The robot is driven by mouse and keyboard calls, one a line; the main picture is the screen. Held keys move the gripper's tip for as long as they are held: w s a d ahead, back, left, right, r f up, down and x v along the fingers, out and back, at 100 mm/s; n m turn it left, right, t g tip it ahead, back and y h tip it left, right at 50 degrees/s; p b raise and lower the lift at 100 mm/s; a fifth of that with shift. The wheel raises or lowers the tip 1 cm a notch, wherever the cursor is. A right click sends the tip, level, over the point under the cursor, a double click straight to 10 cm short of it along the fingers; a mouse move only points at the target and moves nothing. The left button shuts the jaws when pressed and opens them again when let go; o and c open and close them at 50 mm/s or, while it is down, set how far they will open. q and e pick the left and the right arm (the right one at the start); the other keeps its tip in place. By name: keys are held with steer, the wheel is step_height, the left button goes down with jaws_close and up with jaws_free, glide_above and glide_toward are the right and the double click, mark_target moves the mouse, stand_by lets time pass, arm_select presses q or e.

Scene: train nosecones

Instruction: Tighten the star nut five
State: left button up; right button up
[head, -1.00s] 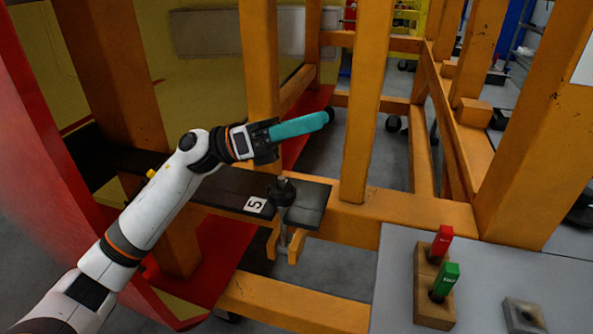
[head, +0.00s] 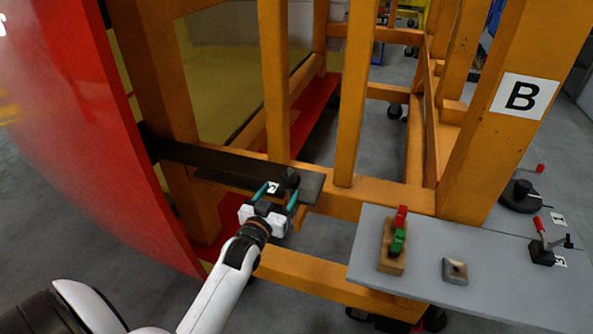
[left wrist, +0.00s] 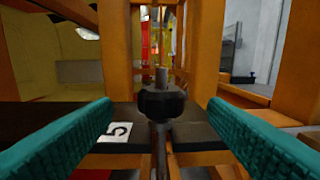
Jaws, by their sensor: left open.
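The star nut five (left wrist: 161,101) is a black knob on an upright threaded bolt, standing on a dark plate beside a white label with a 5 (left wrist: 115,132). In the head view the nut (head: 290,178) is at the end of the dark bracket on the orange frame. My left gripper (head: 280,192) is open, its two teal fingers pointing at the nut. In the left wrist view the fingers lie left and right, with the nut centred between and beyond their tips; I cannot tell exactly how far. My right gripper is not in view.
Orange frame posts (head: 352,95) stand behind the nut. A large red panel (head: 80,130) is at left. A grey table (head: 400,290) at right holds a wooden block (head: 393,258) with red and green pieces, a small metal block (head: 455,271) and red-handled clamps (head: 541,252).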

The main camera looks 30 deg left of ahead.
mark_target(286, 182)
arm_select(q)
steer(key=w, duration=0.4)
steer(key=shift+a+r+p, duration=0.25)
steer(key=shift+a+p, duration=0.05)
steer(key=shift+p, duration=0.05)
steer(key=w, duration=0.2)
steer(key=w+a, duration=0.1)
steer(key=w, duration=0.1)
steer(key=shift+w+f+p, duration=0.1)
steer(key=shift+w+p, duration=0.15)
steer(key=shift+p, duration=0.05)
steer(key=shift+w, duration=0.35)
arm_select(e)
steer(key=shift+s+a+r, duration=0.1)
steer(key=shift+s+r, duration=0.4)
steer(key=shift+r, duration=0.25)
arm_select(q)
steer(key=c, duration=1)
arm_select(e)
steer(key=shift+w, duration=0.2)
arm_select(q)
steer(key=shift+f+m+h, duration=0.1)
steer(key=shift+m+h, duration=0.2)
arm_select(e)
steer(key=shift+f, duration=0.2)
